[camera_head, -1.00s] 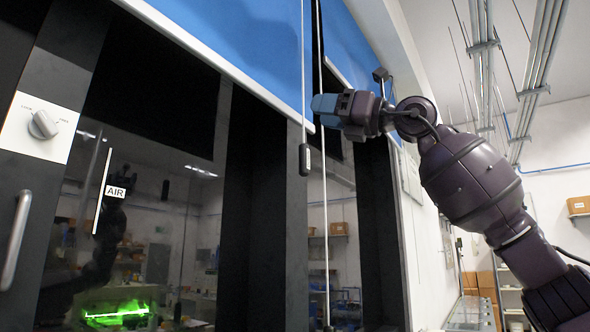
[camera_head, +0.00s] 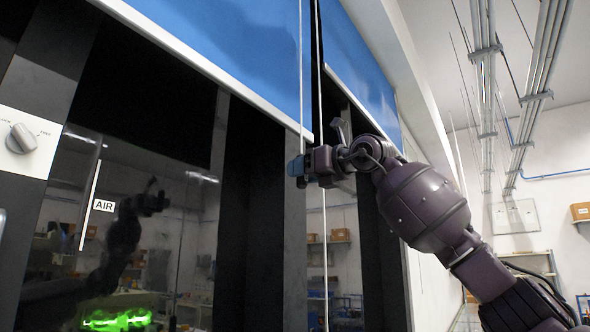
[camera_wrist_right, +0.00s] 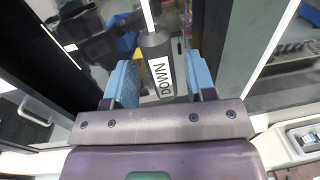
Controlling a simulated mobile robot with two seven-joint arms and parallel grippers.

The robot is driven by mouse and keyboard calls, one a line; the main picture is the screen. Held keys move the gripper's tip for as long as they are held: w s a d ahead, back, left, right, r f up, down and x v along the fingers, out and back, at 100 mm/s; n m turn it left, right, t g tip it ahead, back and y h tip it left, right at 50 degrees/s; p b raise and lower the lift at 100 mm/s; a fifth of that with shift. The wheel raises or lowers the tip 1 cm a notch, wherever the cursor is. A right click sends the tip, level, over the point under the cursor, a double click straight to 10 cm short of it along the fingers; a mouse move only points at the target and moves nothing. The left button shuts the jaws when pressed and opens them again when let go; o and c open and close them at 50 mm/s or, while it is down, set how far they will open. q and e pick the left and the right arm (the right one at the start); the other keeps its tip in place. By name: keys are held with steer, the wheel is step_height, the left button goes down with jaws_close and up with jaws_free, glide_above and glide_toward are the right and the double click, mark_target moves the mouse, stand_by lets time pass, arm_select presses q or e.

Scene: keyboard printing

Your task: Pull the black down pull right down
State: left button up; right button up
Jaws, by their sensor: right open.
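The black pull (camera_wrist_right: 155,48) hangs on a white cord and carries a white label reading DOWN in the right wrist view. My right gripper (camera_wrist_right: 162,78) is open, with one blue finger on each side of the pull. A gap shows between the pull and each finger. In the head view my right gripper (camera_head: 296,167) is at the lower end of the cord (camera_head: 301,75) and hides the pull. My left gripper is not in view.
Blue blinds (camera_head: 225,40) with a white bottom edge cover the upper front of the black cabinet. Dark glass panels with an AIR label (camera_head: 104,205) and a dial (camera_head: 22,138) are at left.

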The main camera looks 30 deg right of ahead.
steer(key=shift+p+x, duration=0.35)
steer(key=shift+x, duration=1.1)
steer(key=shift+d, duration=0.1)
jaws_close()
